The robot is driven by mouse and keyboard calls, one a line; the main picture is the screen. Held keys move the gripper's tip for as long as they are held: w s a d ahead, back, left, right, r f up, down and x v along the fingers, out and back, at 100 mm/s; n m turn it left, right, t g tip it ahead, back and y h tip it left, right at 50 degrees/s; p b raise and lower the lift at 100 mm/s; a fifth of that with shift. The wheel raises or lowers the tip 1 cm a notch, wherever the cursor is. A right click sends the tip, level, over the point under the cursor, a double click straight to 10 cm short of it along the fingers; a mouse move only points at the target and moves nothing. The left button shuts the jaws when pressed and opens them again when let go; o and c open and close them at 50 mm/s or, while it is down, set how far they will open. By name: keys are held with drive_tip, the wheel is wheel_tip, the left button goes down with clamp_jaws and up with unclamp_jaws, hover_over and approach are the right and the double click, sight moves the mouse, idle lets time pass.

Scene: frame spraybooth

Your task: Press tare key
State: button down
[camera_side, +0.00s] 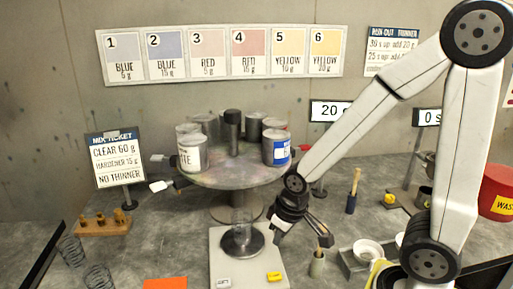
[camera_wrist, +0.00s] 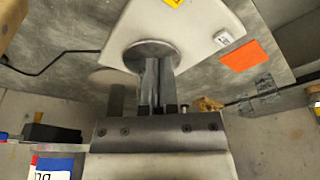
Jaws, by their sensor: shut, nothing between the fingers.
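The white scale (camera_side: 218,255) stands on the bench, with a round dark pan (camera_side: 228,248). On its front edge are a pale grey key (camera_side: 224,282) and a yellow key (camera_side: 273,276); their lettering is too small to read. The wrist view, upside down, shows the pale key (camera_wrist: 223,38) and the yellow key (camera_wrist: 173,3) at its top. My gripper (camera_side: 325,241) is shut and empty, right of the scale in the side view. In the wrist view its fingers (camera_wrist: 157,62) overlap the pan; it touches neither key.
A round turntable (camera_side: 215,180) with several cans stands behind the scale. An orange card (camera_side: 165,284) lies to the left. Clear cups (camera_side: 98,276) stand at the left.

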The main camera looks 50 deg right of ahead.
sight(276, 272)
drive_tip(key=shift+s, duration=0.1)
drive_tip(key=m+y, duration=0.3)
drive_tip(key=m+g+y, duration=0.1)
drive_tip(key=m+y, duration=0.2)
drive_tip(key=a+r+m+g+y, duration=0.1)
drive_tip(key=m+y, duration=0.2)
drive_tip(key=shift+r+m, duration=0.1)
drive_tip(key=shift+m, duration=0.3)
idle(0.5)
drive_tip(key=shift+f, duration=4.4)
